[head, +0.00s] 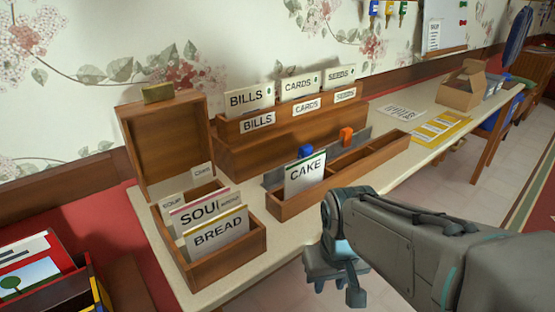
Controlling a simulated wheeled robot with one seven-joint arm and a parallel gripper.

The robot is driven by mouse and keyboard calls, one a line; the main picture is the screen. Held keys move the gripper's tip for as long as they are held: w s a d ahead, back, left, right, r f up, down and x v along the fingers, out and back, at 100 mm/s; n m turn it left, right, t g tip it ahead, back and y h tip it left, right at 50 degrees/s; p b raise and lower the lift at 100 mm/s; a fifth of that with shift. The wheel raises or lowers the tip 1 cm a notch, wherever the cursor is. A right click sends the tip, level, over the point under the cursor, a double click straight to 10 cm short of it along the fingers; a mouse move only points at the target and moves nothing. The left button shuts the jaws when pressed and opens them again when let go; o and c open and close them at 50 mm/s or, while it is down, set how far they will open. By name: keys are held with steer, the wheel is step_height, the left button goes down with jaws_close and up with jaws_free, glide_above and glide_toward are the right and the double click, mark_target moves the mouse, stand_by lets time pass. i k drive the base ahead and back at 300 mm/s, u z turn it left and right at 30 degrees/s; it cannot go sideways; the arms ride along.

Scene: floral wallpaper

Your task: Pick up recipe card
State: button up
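A wooden recipe box (228,268) with its lid up stands at the left of the table. In it are a BREAD card (217,238), a SOUP card (200,212) partly covered by it, and further cards behind. A white CAKE card (305,174) with a green top edge stands upright in the front of a low wooden tray (358,166) right of the box. My gripper (338,292) points down at the table's front edge, right of the recipe box and below the CAKE card in the picture. Its fingers look apart, with nothing visible between them.
A wooden organizer (290,135) holding BILLS, CARDS and SEEDS cards stands behind the tray. A yellow sheet (440,128) and a cardboard box (463,88) lie farther right. Colourful books (40,270) stand at lower left.

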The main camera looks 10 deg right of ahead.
mark_target(299, 176)
steer(key=k, duration=0.5)
steer(key=z, duration=0.65)
steer(key=i, duration=0.85)
